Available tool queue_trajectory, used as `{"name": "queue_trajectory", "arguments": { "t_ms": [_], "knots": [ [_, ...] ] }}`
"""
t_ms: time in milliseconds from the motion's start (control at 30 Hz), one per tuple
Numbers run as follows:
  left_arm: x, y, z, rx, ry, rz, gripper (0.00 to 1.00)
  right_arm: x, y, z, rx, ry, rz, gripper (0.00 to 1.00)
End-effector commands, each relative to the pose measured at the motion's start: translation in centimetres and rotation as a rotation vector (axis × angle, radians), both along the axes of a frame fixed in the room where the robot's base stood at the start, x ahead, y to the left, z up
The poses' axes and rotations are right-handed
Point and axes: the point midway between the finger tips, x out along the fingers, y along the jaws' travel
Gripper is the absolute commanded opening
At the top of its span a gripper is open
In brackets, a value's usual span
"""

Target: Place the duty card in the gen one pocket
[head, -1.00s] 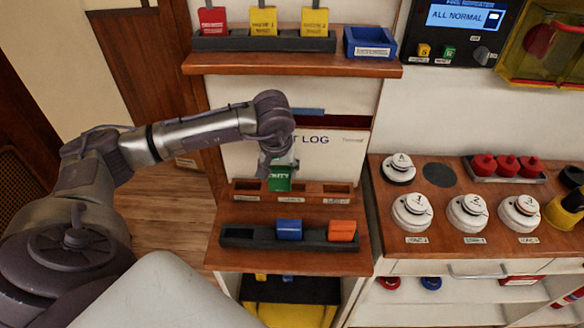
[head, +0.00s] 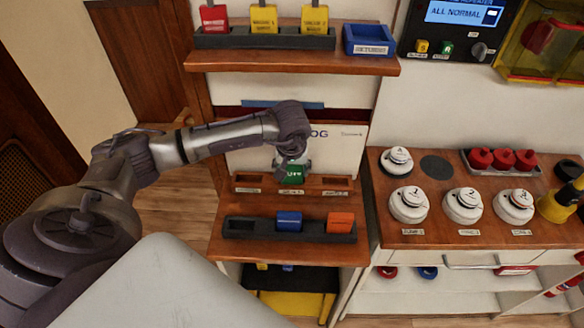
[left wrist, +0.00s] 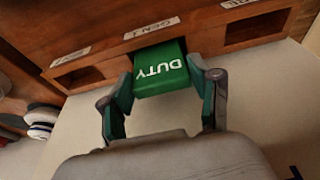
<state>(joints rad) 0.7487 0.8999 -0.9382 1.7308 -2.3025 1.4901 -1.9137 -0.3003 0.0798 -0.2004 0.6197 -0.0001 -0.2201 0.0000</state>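In the head view the card (head: 292,175) is at the middle pocket of the wooden pocket strip (head: 263,186). In the left wrist view the GEN 1 label (left wrist: 142,27) is beside this pocket. The card covers the opening, so how deep it sits is hidden. My left gripper (head: 293,163) is above the strip, its fingers partly hidden by the wrist. My right gripper is in neither view.
Empty pockets flank the card, one of them on the left (left wrist: 78,76). A dark rack (head: 262,229) with a blue card (head: 289,222) and an orange card (head: 341,222) lies below. A pale log board (head: 345,150) stands close behind. White detectors (head: 408,204) stand on the right counter.

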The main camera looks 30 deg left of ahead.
Motion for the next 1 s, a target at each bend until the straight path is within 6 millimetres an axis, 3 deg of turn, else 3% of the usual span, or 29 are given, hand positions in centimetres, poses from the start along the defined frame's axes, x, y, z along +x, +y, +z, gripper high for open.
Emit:
{"name": "queue_trajectory", "arguments": {
  "t_ms": [33, 100, 533, 1000],
  "knots": [
    [0.0, 0.0, 0.1, 0.000, 0.000, 0.000, 0.74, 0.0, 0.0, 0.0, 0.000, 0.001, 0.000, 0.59],
    [0.0, 0.0, 0.1, 0.000, 0.000, 0.000, 0.84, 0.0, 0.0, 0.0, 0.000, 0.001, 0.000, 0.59],
    [0.0, 0.0, 0.7, 0.000, -0.002, 0.000, 0.84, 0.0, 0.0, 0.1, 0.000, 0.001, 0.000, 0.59],
    [-2.2, -1.3, 9.5, 0.001, -0.004, -0.001, 0.84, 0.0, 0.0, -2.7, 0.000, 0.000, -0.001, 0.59]
  ]
}}
